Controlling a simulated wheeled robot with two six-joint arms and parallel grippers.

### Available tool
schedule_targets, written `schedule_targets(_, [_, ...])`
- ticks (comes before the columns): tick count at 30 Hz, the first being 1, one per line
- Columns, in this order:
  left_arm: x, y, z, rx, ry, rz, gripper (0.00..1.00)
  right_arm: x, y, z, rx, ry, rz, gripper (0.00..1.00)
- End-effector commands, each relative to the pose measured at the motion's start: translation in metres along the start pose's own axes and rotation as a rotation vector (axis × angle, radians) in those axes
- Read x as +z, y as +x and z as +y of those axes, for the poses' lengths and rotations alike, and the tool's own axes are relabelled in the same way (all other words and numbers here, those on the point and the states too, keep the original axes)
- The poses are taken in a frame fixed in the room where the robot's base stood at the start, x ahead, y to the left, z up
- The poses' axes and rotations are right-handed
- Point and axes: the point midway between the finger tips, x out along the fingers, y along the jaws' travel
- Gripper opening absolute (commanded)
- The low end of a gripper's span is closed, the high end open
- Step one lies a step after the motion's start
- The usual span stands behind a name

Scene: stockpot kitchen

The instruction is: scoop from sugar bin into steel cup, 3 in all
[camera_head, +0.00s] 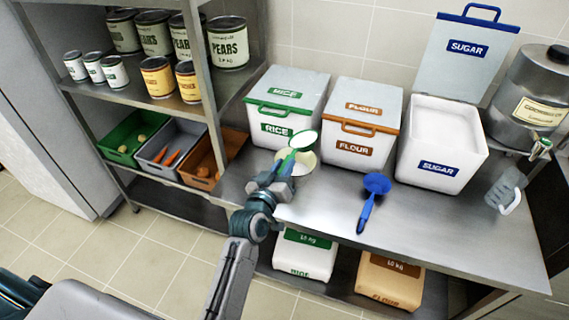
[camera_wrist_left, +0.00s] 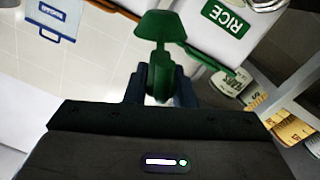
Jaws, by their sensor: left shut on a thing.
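The sugar bin (camera_head: 440,140) is a white box at the back right, its lid (camera_head: 466,62) raised and white sugar showing inside. My left gripper (camera_head: 277,180) is shut on a green scoop (camera_head: 303,140), held above the counter in front of the rice bin. The scoop also shows in the left wrist view (camera_wrist_left: 160,27). Its bowl looks pale inside; I cannot tell whether it holds anything. A round cream-coloured thing (camera_head: 304,164) stands behind the scoop, partly hidden; I cannot tell whether it is the steel cup. My right gripper is out of view.
The closed rice bin (camera_head: 287,100) and flour bin (camera_head: 361,125) stand left of the sugar bin. A blue scoop (camera_head: 376,184) lies on the counter (camera_head: 430,220). A can shelf stands left.

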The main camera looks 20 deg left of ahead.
Motion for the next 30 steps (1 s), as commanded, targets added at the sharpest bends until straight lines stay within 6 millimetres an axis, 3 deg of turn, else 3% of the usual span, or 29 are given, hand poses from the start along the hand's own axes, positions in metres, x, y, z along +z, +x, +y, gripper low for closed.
schedule_targets(20, [-0.015, 0.0, -0.012, -0.001, -0.501, 0.001, 0.0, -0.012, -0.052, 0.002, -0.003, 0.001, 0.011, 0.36])
schedule_targets(30, [-0.01, 0.0, -0.037, -0.003, -0.96, 0.001, 0.0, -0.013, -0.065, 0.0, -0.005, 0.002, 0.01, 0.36])
